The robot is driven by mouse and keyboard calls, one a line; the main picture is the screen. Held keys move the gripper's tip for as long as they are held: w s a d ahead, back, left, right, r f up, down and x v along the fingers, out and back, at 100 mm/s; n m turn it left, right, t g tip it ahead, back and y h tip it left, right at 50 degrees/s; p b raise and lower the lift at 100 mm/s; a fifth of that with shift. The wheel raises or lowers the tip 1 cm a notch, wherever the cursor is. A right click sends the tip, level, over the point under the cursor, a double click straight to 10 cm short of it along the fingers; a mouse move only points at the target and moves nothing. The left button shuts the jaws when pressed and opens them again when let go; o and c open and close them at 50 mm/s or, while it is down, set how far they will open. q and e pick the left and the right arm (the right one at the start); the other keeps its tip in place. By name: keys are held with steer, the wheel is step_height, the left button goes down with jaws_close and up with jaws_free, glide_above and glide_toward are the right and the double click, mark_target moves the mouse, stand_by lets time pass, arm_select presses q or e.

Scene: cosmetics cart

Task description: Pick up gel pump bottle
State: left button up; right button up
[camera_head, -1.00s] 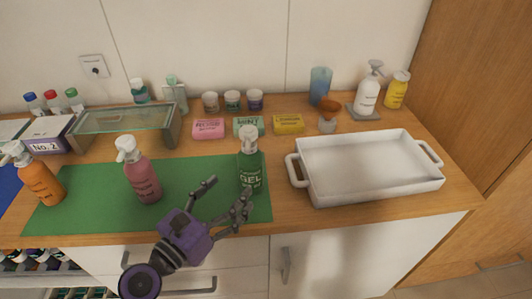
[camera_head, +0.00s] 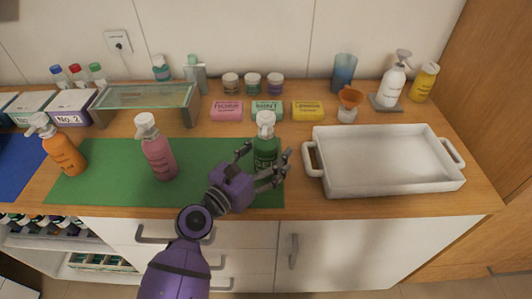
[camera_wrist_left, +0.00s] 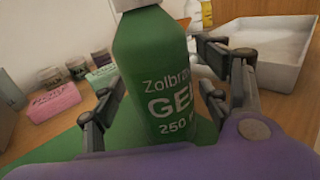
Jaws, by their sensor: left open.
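The green gel pump bottle (camera_head: 265,150) with a white pump head stands upright at the right end of the green mat (camera_head: 110,168). My left gripper (camera_head: 263,166) is open in front of the bottle, with its fingers on either side of the bottle's body. In the left wrist view the bottle (camera_wrist_left: 160,75) with its "GEL 250" label stands between the open fingers (camera_wrist_left: 160,100). Gaps or contact at the fingertips are hard to tell. The bottle's lower part is partly hidden by the gripper in the head view. My right gripper does not show.
A pink pump bottle (camera_head: 160,155) and an orange pump bottle (camera_head: 64,150) stand to the left. A white tray (camera_head: 312,172) is close on the right. Soap boxes, including a green one (camera_head: 268,105), lie behind the gel bottle.

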arm_select(q)
steer(key=c, duration=1.5)
steer(key=shift+r, duration=0.15)
